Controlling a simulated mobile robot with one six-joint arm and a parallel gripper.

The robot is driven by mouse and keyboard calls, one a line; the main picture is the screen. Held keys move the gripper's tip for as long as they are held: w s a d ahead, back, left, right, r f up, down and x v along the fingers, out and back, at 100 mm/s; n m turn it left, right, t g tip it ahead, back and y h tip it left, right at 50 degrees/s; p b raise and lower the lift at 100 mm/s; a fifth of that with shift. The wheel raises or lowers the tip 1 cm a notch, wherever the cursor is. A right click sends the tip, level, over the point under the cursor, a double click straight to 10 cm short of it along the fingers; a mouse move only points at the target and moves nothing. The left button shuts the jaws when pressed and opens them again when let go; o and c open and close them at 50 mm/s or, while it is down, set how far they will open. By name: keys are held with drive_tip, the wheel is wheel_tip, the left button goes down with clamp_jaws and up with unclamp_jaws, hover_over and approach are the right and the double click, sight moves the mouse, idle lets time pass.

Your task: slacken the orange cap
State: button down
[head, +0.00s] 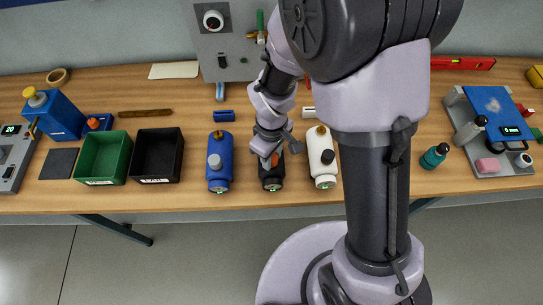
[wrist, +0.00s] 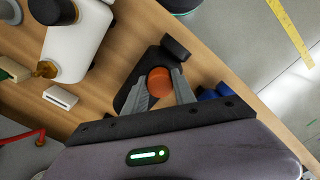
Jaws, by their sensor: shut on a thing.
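The orange cap (wrist: 158,81) sits on a black bottle-like container (wrist: 122,97) lying among the row on the bench. In the wrist view my gripper (wrist: 160,84) has one finger on each side of the cap and is shut on it. In the head view my gripper (head: 272,158) reaches down to the black container (head: 272,180), and only a little of the orange cap (head: 275,160) shows between the fingers. Much of the container is hidden by my arm.
A blue container (head: 219,170) stands close on the left and a white one (head: 322,165) with a black cap close on the right. A green bin (head: 90,175) and a black bin (head: 154,176) lie further left.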

drive_tip(key=n, duration=0.2)
drive_tip(key=shift+r+n+p, duration=0.1)
drive_tip(key=shift+n+p, duration=0.2)
drive_tip(key=shift+p, duration=0.05)
drive_tip(key=shift+n, duration=0.7)
drive_tip(key=c, duration=1)
unclamp_jaws()
drive_tip(key=shift+c, duration=0.2)
drive_tip(key=shift+f+m+b, duration=0.3)
drive_tip(key=shift+m+b, duration=0.35)
drive_tip(key=shift+m, duration=0.55)
drive_tip(key=shift+r+m, duration=0.15)
drive_tip(key=shift+m, duration=0.65)
drive_tip(key=shift+m+b, duration=0.75)
drive_tip(key=shift+m, duration=1.25)
